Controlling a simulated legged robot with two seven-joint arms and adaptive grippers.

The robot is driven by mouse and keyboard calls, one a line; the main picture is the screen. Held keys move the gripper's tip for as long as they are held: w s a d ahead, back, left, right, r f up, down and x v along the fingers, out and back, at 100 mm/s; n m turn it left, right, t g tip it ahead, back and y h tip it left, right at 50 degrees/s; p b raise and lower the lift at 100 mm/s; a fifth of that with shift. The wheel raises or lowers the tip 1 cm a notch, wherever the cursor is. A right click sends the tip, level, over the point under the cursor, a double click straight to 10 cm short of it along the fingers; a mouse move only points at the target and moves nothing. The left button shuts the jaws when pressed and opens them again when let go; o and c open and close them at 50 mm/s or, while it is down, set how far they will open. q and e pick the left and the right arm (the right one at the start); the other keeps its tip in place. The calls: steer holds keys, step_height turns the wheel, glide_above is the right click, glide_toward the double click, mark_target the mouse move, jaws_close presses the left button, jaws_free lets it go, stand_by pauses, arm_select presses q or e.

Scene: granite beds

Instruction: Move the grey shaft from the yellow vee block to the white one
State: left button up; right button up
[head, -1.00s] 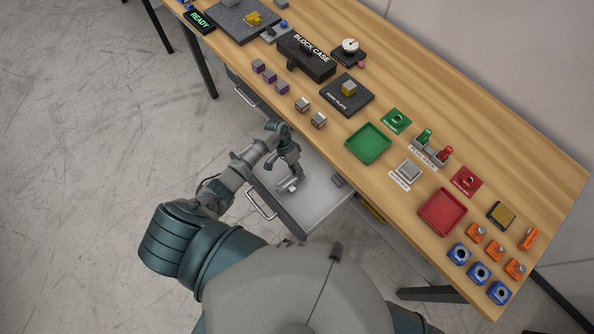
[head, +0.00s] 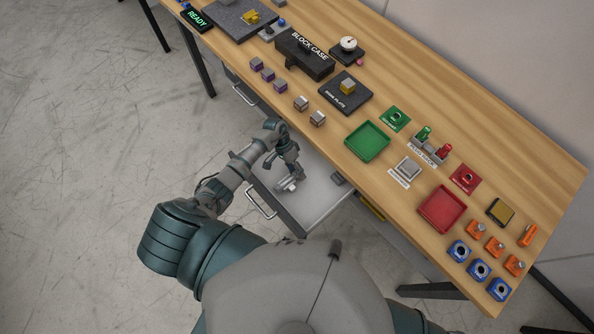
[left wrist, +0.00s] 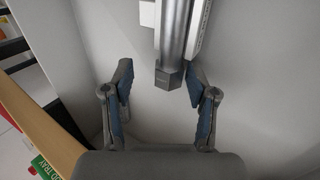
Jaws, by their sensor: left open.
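My left gripper (head: 290,174) is over the open drawer in the head view. In the left wrist view my left gripper (left wrist: 159,80) has its two blue-padded fingers spread apart. The end of the grey shaft (left wrist: 171,50) reaches between the fingertips, closer to the right one. White parts that look like the white vee block (left wrist: 147,14) show on both sides of the shaft. In the head view the shaft and block (head: 286,184) are a small pale shape, partly behind my gripper. A yellow block (head: 251,18), perhaps the yellow vee block, sits on the dark granite plate. My right gripper is not in view.
The open drawer (head: 318,201) has a grey floor, walls and a small dark block (head: 338,178) near the bench. The wooden bench edge runs beside it. On the bench are a black block case (head: 304,57), green tray (head: 367,142) and red tray (head: 442,209).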

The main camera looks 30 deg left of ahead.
arm_select(q)
steer(key=v, duration=1.2)
steer(key=shift+f, duration=0.1)
